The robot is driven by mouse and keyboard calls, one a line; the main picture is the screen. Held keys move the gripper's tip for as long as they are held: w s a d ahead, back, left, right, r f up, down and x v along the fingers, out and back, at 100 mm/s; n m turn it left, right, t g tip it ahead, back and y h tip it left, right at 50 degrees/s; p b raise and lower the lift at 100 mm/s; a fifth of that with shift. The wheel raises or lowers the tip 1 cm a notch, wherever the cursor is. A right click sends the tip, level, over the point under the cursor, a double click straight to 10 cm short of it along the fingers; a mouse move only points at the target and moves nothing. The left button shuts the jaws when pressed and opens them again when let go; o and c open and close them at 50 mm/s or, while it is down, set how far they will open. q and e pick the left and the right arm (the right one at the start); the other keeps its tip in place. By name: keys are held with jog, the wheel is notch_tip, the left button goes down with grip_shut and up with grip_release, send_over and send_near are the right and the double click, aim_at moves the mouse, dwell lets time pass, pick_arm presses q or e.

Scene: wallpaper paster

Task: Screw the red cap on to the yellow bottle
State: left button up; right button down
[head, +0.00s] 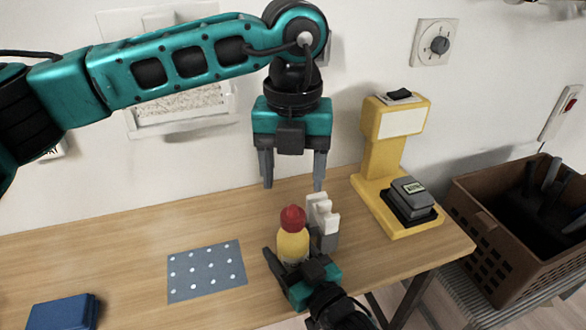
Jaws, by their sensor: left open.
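The yellow bottle (293,246) stands upright on the wooden table. The red cap (292,218) sits on its top; whether it is threaded on cannot be seen. My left gripper (293,183) points down above the cap, open and empty, clear of it. My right gripper (294,247) reaches in from the bottom, with a dark finger on the bottle's left side and its other finger partly hidden on the right. Whether its fingers press on the bottle is unclear. The bottle's lower part is hidden by this gripper.
A grey-white stepped block (322,214) stands close right of the bottle. A blue-grey dotted mat (206,272) and a blue box (63,313) lie to the left. A yellow stand (381,160) is at the right, beside a brown crate (480,230). The table's left-middle is clear.

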aim_at(293, 206)
pick_arm(q)
jog(key=shift+f, duration=0.1)
jog(key=shift+f, duration=3.95)
jog(key=shift+c, duration=0.2)
jog(key=c, duration=1)
jog(key=m, duration=0.5)
jog(key=shift+c, duration=0.3)
jog(key=m, duration=0.3)
jog(key=shift+m, duration=0.3)
jog(key=m, duration=1)
jog(key=o, duration=1.3)
jog(key=shift+c, duration=0.2)
